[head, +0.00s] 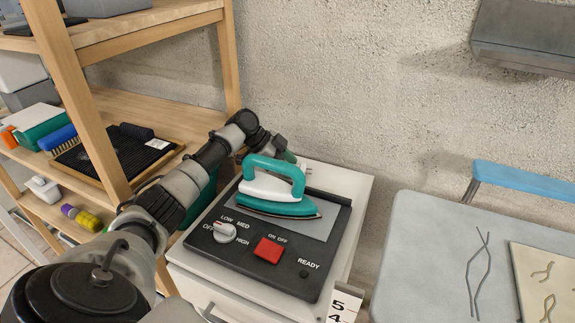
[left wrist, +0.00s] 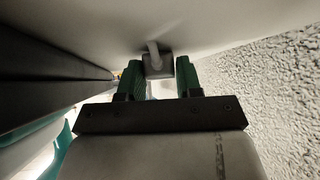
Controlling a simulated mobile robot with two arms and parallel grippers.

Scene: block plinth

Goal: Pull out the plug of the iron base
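The iron base (head: 262,283) is a dark panel with a dial and red switch, on a white cabinet. A teal and white iron (head: 272,190) rests on its grey plate. My left arm reaches past its far left side; the left gripper (head: 289,157) is mostly hidden behind the iron there. In the left wrist view, the green fingers of my left gripper (left wrist: 160,75) stand on both sides of a small grey plug (left wrist: 159,67) and appear to touch it. My right gripper is out of view.
A wooden shelf (head: 85,95) with boxes and tools stands close on the left, beside my arm. A rough wall (head: 350,80) is right behind the cabinet (head: 345,180). A grey table (head: 425,250) with bent wires stands at the right.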

